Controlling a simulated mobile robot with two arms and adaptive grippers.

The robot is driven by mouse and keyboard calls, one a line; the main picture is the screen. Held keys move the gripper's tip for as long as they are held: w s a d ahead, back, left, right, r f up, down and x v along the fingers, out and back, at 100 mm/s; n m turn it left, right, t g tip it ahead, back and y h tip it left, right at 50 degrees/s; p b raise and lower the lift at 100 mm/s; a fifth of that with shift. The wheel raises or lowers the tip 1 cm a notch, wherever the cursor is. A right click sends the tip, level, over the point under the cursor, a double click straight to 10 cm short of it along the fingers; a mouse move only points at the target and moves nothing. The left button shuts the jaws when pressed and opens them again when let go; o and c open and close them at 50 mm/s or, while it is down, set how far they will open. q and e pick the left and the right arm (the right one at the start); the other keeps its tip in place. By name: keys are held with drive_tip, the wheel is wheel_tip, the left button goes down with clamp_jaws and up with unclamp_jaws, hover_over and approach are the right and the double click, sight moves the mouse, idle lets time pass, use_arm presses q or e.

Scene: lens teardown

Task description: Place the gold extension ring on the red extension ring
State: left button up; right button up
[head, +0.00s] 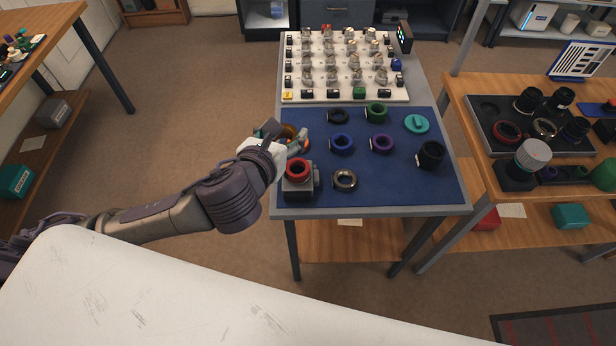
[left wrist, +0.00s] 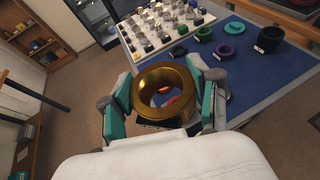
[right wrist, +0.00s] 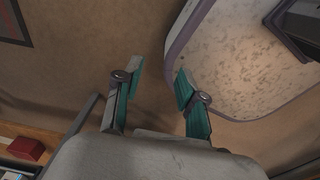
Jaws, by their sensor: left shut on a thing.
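The gold extension ring (left wrist: 163,90) is between the teal-padded fingers of my left gripper (left wrist: 164,108), which is shut on it. In the head view my left gripper (head: 284,138) is at the left edge of the blue mat, just behind the red extension ring, and the gold ring is mostly hidden there. The red extension ring (head: 297,169) sits on top of a grey camera-like block (head: 300,187) at the mat's front left corner. The gold ring is apart from it. My right gripper (right wrist: 158,95) is open and empty, away from the mat.
On the blue mat (head: 400,185) lie a silver ring (head: 344,180), a blue ring (head: 341,143), a purple ring (head: 381,143), a green ring (head: 376,112), a dark ring (head: 338,116), a teal disc (head: 416,124) and a black cylinder (head: 430,154). A white board (head: 318,99) with small parts is behind.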

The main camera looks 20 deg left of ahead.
use_arm(q)
drive_tip(key=w+d+f+m+h, duration=0.15)
drive_tip(key=d+f, duration=0.25)
drive_tip(key=d, duration=0.5)
drive_tip(key=p, duration=0.2)
hover_over(298, 166)
wheel_tip(298, 166, down, 7)
drive_tip(key=shift+f, duration=0.25)
wheel_tip(298, 166, down, 4)
drive_tip(key=shift+a+r, duration=0.1)
use_arm(e)
drive_tip(key=shift+w+a+r, duration=0.4)
drive_tip(key=shift+a+r, duration=0.1)
drive_tip(key=shift+a, duration=0.1)
drive_tip(key=shift+w+a+r, duration=0.4)
drive_tip(key=shift+a+r, duration=0.1)
drive_tip(key=shift+a, duration=0.1)
drive_tip(key=shift+d, duration=0.1)
